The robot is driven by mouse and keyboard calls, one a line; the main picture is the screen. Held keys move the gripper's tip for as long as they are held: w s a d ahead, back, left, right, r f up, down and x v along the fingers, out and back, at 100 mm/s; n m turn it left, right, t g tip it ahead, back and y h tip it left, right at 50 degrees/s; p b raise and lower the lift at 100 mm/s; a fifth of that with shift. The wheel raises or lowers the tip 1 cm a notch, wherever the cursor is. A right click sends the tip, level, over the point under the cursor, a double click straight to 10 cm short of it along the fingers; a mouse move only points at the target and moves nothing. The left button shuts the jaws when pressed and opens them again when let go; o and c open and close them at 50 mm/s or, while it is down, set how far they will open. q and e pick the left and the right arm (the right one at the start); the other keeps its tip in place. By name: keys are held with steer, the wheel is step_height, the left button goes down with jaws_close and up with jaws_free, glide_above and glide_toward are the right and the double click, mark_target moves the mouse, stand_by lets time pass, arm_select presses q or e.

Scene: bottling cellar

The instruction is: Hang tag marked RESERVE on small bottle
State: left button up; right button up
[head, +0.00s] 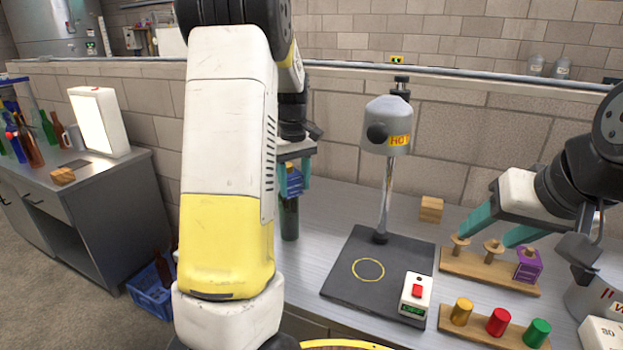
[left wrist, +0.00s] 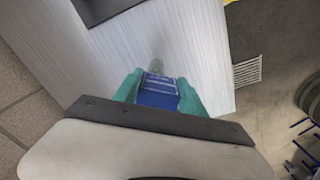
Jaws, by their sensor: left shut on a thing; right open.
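My left gripper (head: 293,178) is shut on a blue tag (head: 294,184), partly hidden by my arm in the head view. The tag (left wrist: 155,92) also shows between the teal fingers in the left wrist view; its lettering is too small to read. A dark green bottle (head: 289,222) stands upright on the bench directly below this gripper. Its top is hidden, and I cannot tell whether the tag is around its neck. My right gripper (head: 485,236) is open and empty above a wooden peg rack (head: 487,275). A purple tag (head: 528,265) hangs on the rack's right peg; the other pegs are bare.
A grey heater marked HOT (head: 387,125) stands over a black plate (head: 345,291) with a red-button box (head: 416,296). Gold, red and green cylinders (head: 498,321) stand in front of the rack. A wooden block (head: 431,209) sits behind. A side bench (head: 120,180) holds bottles.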

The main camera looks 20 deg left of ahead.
arm_select(q)
steer(key=shift+f, duration=0.55)
stand_by(0.4)
steer(key=o, duration=0.9)
steer(key=shift+c, duration=0.2)
steer(key=shift+r, duration=0.15)
steer(key=shift+r, duration=3.8)
steer(key=shift+s+r, duration=0.1)
